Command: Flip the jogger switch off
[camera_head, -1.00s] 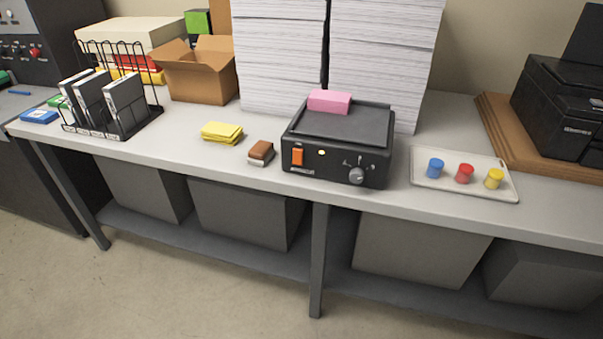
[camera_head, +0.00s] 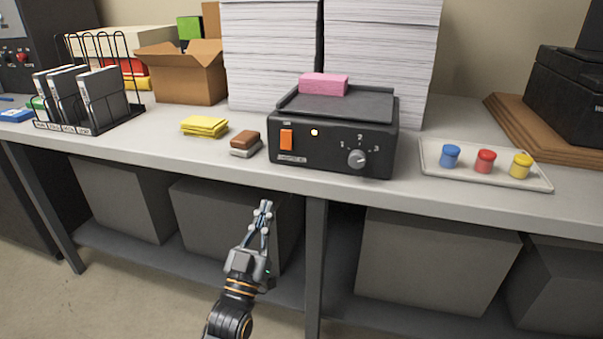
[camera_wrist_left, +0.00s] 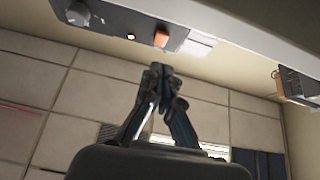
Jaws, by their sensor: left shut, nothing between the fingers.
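The jogger (camera_head: 333,132) is a black box on the bench. On its front are an orange rocker switch (camera_head: 286,139), a small lit lamp (camera_head: 314,132) and a grey dial (camera_head: 357,158). My left gripper (camera_head: 265,205) is shut and empty, in front of the bench edge and below the switch in the head view, apart from the jogger. In the left wrist view the orange switch (camera_wrist_left: 161,39) shows beyond the shut fingertips (camera_wrist_left: 160,68). Which way the switch is set is too small to tell. My right gripper is not in view.
A pink block (camera_head: 323,84) lies on the jogger. Left of it are a brown-and-white block (camera_head: 245,143) and yellow pads (camera_head: 204,125). A tray (camera_head: 440,174) with coloured pots stands to the right. Tall paper stacks (camera_head: 270,55) stand behind. The bench front edge is clear.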

